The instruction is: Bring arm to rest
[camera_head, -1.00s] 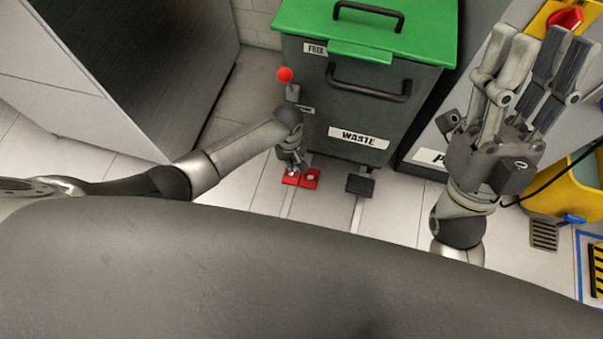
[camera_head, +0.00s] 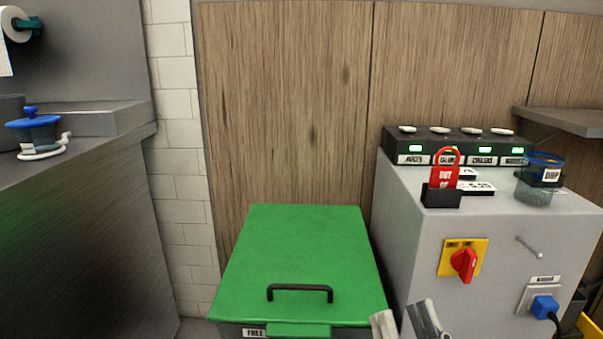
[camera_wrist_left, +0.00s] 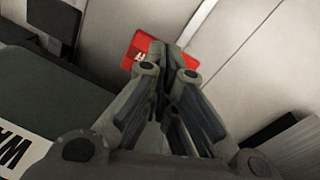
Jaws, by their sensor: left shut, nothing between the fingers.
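My left gripper (camera_wrist_left: 166,62) shows in the left wrist view, its fingers together with nothing between them. Its fingertips overlap a red plate (camera_wrist_left: 136,50) low down near the floor; I cannot tell whether they touch it. My left arm is out of the head view. My right gripper (camera_head: 405,314) shows at the bottom edge of the head view, only its fingertips visible. They are spread apart and empty, pointing up in front of the grey cabinet. The rest of my right arm is hidden below the frame.
The green-lidded waste bin (camera_head: 300,252) stands at bottom centre, lid down. Right of it is a grey cabinet (camera_head: 405,230) with a red rotary switch (camera_head: 463,265), a red tag (camera_head: 444,170) and a jar (camera_head: 540,180). A dark counter (camera_head: 70,215) stands left. Wood panels close the back.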

